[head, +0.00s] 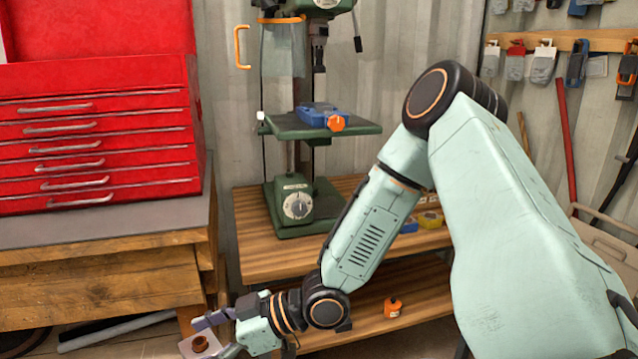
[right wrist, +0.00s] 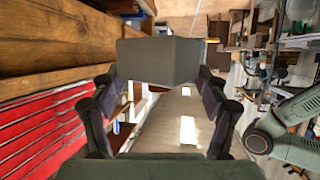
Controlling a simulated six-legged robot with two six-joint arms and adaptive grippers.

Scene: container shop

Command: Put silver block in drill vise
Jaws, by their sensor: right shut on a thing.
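The silver block (right wrist: 160,62) is a plain grey box in the right wrist view, held between the two fingers of my right gripper (right wrist: 162,80). In the head view my right gripper (head: 213,337) is low at the bottom left, with a pale grey piece with a brown round spot (head: 198,345) at its fingertips; this looks like the block. The drill vise (head: 318,114) is blue with an orange knob and sits on the green drill press table, well above and right of the gripper. My left gripper is not in view.
The green drill press (head: 296,205) stands on a wooden bench (head: 262,262). A red tool chest (head: 95,140) is at left on a wooden workbench. An orange item (head: 393,307) sits on the lower shelf. Tools hang on the right wall.

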